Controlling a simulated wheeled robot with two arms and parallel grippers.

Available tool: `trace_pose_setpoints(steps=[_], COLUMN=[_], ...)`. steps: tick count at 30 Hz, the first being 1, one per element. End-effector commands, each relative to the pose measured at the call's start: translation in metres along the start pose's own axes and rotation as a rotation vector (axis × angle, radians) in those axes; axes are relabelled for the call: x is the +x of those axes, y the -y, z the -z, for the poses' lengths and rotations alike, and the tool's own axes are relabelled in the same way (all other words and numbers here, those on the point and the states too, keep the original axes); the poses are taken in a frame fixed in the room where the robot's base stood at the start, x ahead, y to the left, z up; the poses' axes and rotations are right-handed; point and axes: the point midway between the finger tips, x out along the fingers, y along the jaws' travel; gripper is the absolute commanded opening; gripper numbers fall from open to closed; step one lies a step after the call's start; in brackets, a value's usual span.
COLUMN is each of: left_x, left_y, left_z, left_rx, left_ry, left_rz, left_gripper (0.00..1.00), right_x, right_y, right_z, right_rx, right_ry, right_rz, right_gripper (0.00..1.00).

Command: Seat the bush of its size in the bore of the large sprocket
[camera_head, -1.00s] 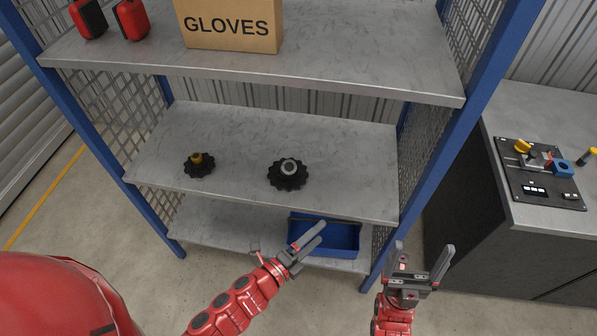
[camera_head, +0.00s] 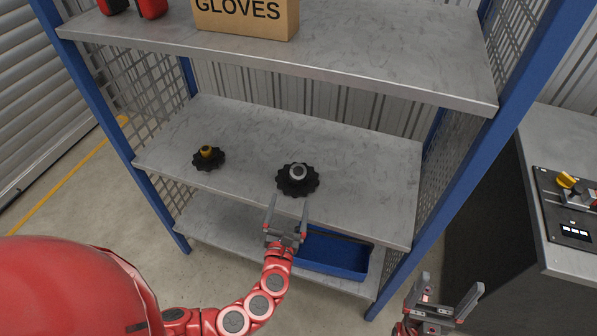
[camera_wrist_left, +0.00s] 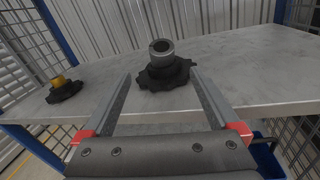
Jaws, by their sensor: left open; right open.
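The large black sprocket (camera_head: 298,184) lies flat on the middle shelf, with a grey bush (camera_head: 298,171) standing at its centre. The left wrist view shows the bush (camera_wrist_left: 161,50) upright over the sprocket (camera_wrist_left: 163,75); I cannot tell how deep it sits. A smaller black sprocket (camera_head: 208,162) with a brass-coloured bush (camera_head: 207,152) at its centre lies to the left on the same shelf. My left gripper (camera_head: 288,212) is open and empty at the shelf's front edge, pointing at the large sprocket, apart from it. My right gripper (camera_head: 449,297) is open and empty, low at the right.
The middle shelf (camera_head: 355,180) is otherwise clear. The upper shelf (camera_head: 360,65) holds a GLOVES box (camera_head: 245,15). A blue bin (camera_head: 330,257) sits on the lower shelf. Blue posts and mesh sides flank the rack. A grey bench (camera_head: 570,135) stands at the right.

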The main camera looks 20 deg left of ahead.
Motion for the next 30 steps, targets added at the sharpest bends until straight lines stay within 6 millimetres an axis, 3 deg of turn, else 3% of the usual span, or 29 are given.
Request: trace_pose_setpoints(steps=[3,9,19,30], left_x=[0.028,0.061,0.08,0.122], left_y=[-0.001,-0.001,0.001,0.004], left_z=[-0.003,0.0,0.0,0.0], left_rx=[-0.004,-0.003,-0.004,-0.004], left_ry=[0.001,-0.002,-0.001,0.0], left_rz=[-0.005,-0.005,-0.001,0.001], left_gripper=[0.95,0.95,0.95,0.95], right_x=[0.005,0.008,0.009,0.01], right_y=[0.0,0.0,-0.001,-0.001], right_z=[0.001,0.001,0.002,0.002], right_rx=[0.0,0.0,0.0,0.0], right_ry=[0.0,0.0,0.0,0.0], right_rz=[0.0,0.0,0.0,0.0], right_gripper=[0.89,0.89,0.89,0.89])
